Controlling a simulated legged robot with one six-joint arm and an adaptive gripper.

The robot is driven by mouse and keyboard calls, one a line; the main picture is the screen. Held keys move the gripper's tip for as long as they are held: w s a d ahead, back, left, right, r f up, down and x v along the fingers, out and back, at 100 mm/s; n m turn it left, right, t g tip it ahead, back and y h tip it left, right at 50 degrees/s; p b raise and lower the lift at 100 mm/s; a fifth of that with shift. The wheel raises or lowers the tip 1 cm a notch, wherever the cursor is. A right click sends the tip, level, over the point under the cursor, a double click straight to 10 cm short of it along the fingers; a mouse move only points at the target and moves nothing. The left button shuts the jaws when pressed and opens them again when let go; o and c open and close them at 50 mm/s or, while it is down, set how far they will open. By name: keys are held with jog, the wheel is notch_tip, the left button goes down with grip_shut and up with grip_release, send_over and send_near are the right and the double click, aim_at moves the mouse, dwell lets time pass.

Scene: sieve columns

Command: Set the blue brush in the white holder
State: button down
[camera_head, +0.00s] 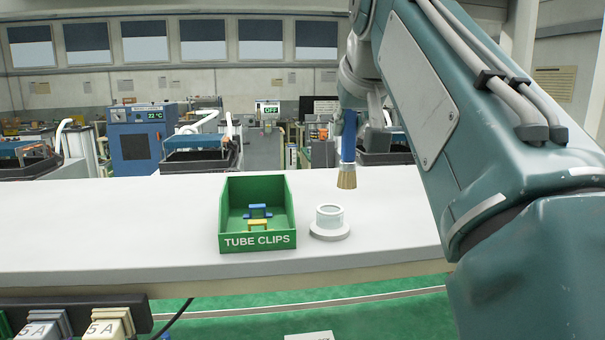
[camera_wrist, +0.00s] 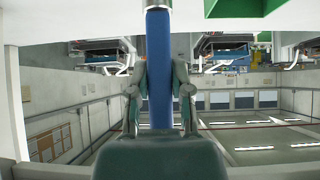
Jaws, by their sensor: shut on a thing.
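The blue brush (camera_head: 348,140) is upright, bristles down, with its tan bristle tip (camera_head: 347,179) above the white table. My gripper (camera_head: 349,116) is shut on its upper handle. In the wrist view the blue handle (camera_wrist: 159,75) runs between the two fingers of my gripper (camera_wrist: 160,82). The white holder (camera_head: 329,221), a short round cup on a wider round base, stands on the table. In the head view it is below and slightly left of the brush. The brush is apart from the holder.
A green bin (camera_head: 257,241) labelled TUBE CLIPS stands just left of the holder, with a few blue and yellow clips inside. The white table (camera_head: 110,225) is clear left of the bin. My arm covers its right side. Workshop equipment stands behind.

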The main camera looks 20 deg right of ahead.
jog(key=w+f, duration=0.1)
jog(key=f, duration=0.1)
jog(key=w+f, duration=0.1)
jog(key=f, duration=0.2)
jog(key=w+f, duration=0.2)
jog(key=f, duration=0.1)
jog(key=shift+a+f, duration=0.3)
jog(key=shift+a, duration=0.2)
jog(key=c, duration=0.5)
grip_release()
jog(key=shift+c, duration=0.2)
jog(key=shift+d, duration=0.15)
jog(key=shift+r, duration=0.1)
jog(key=shift+d, duration=0.1)
